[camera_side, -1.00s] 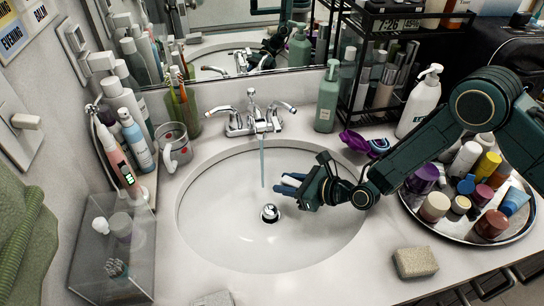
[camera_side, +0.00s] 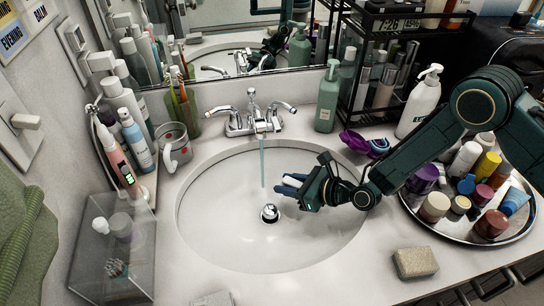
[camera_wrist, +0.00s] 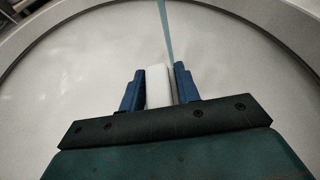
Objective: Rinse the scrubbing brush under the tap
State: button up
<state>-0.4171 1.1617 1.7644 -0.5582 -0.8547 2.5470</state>
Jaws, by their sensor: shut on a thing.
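My gripper (camera_side: 290,186) is low over the right half of the white sink basin (camera_side: 215,235), reaching in from the right. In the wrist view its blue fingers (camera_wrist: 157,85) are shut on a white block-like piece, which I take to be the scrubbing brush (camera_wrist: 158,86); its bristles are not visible. In the side view only a small pale bit of the brush (camera_side: 293,181) shows between the fingers. The chrome tap (camera_side: 254,118) stands at the back of the basin. A thin bluish stream of water (camera_side: 262,165) falls from it, left of the gripper and apart from it.
A chrome drain plug (camera_side: 269,213) sits in the basin. A round tray (camera_side: 420,228) of jars lies right, under my arm. A sponge (camera_side: 415,262) is on the front counter. A mug (camera_side: 177,147) and bottles stand left; a green pump bottle (camera_side: 327,100) stands behind.

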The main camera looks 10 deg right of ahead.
aim_at(285, 181)
jog(key=shift+r, duration=0.1)
dwell(0.5)
jog(key=shift+s+d+r, duration=0.7)
jog(key=shift+s+r, duration=0.25)
jog(key=shift+s, duration=0.1)
jog(key=shift+s+d+r, duration=0.7)
jog(key=shift+s+r, duration=0.25)
jog(key=shift+s, duration=0.1)
